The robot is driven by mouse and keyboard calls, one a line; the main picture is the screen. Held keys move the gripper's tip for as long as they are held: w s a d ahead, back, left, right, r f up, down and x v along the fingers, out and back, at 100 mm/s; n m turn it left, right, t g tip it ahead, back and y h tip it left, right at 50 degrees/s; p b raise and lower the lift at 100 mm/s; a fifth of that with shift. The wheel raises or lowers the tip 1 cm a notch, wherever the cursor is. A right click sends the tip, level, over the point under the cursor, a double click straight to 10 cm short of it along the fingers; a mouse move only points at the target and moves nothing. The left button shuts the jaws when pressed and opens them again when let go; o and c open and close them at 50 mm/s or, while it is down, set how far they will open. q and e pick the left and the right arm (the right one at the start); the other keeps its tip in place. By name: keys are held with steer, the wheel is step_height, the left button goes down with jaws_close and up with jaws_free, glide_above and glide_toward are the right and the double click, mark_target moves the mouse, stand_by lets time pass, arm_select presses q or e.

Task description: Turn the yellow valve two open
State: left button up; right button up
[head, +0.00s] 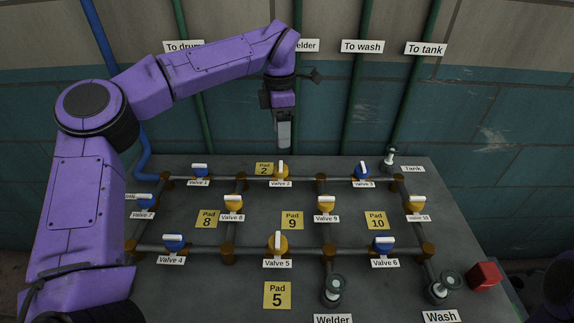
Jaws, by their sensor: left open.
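Yellow valve 2 (281,173) sits on the back pipe of the panel, above its "Valve 2" label and beside the yellow "Pad 2" plate (264,168). Its white handle looks set across the pipe, pointing away from me. My left gripper (284,143) points down just above and behind valve 2 in the picture, apart from it as far as I can tell. It is open and holds nothing visible. Its fingers overlap in this view, so the gap between them is hidden. My right gripper is not in view.
Blue valve 1 (200,171) and blue valve 3 (361,171) flank valve 2 on the same pipe. A red block (484,276) sits at the right edge. Green pipes run up the wall behind.

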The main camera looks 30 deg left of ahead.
mark_target(282, 165)
arm_select(q)
steer(key=shift+f, duration=0.5)
steer(key=f, duration=0.6)
steer(key=f+p, duration=0.1)
steer(key=f, duration=0.2)
steer(key=shift+s+d+f, duration=0.2)
steer(key=shift+s+f, duration=0.1)
steer(key=c, duration=1)
